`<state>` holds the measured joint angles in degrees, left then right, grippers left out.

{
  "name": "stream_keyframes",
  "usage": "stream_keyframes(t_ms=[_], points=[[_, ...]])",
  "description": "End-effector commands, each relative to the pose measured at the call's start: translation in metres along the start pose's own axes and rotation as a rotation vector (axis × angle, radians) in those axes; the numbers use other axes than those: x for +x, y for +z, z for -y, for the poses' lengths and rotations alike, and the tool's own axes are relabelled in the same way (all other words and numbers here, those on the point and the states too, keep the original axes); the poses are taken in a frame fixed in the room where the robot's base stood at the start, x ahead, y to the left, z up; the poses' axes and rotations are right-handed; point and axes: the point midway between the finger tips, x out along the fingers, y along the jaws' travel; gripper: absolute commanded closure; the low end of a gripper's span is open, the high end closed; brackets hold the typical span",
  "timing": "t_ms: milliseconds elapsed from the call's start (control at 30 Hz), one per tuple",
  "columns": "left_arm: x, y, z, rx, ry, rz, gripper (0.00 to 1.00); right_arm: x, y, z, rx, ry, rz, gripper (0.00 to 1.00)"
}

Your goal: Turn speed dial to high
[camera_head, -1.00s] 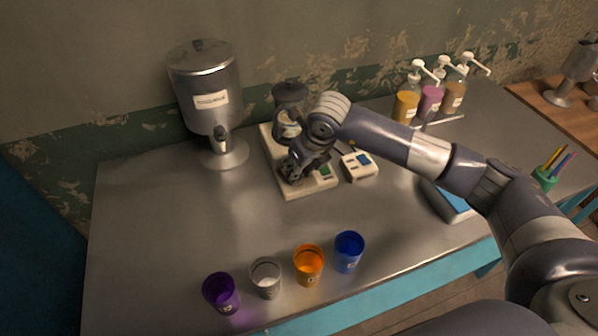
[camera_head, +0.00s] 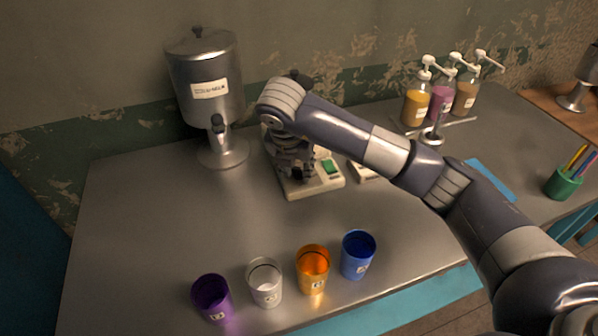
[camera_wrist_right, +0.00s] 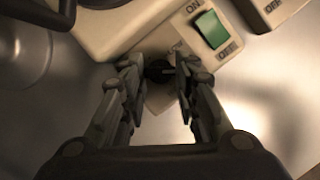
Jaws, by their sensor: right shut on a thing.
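The pale mixer base (camera_head: 318,184) stands near the middle of the table and also fills the top of the right wrist view (camera_wrist_right: 112,35). Its black speed dial (camera_wrist_right: 158,70) sits at the base's edge, beside a green rocker switch (camera_wrist_right: 211,29). My right gripper (camera_wrist_right: 159,68) is shut on the dial, one finger on each side. In the head view my right gripper (camera_head: 298,174) is over the base's front and hides the dial. The print by the dial is partly covered, so its setting cannot be read. My left gripper is not in view.
A steel dispenser (camera_head: 208,88) stands left of the mixer. Purple (camera_head: 211,297), clear (camera_head: 265,283), orange (camera_head: 313,270) and blue (camera_head: 358,255) cups line the front edge. Pump bottles (camera_head: 416,106) stand at the back right, a green pen cup (camera_head: 562,183) at far right.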

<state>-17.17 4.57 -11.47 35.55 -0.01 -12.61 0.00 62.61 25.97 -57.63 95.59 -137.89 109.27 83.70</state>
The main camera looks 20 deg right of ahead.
Motion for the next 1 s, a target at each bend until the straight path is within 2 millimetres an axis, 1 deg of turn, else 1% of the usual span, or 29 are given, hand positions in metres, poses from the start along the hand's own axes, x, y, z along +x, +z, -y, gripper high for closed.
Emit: stream_keyframes(t_ms=[33,100,267,700,1000], points=[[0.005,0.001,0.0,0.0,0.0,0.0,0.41,0.0,0.002,-0.002,0.044,-0.013,0.006,0.96],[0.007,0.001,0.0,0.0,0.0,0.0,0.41,-0.001,0.002,-0.003,0.106,-0.038,0.005,0.96],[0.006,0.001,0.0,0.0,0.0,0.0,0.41,-0.002,0.003,-0.004,0.245,-0.098,0.005,0.96],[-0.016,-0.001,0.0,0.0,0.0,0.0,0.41,-0.004,0.006,-0.008,0.619,-0.252,0.004,0.96],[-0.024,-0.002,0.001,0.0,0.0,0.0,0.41,-0.002,0.007,-0.009,0.8,-0.326,0.004,0.96]])
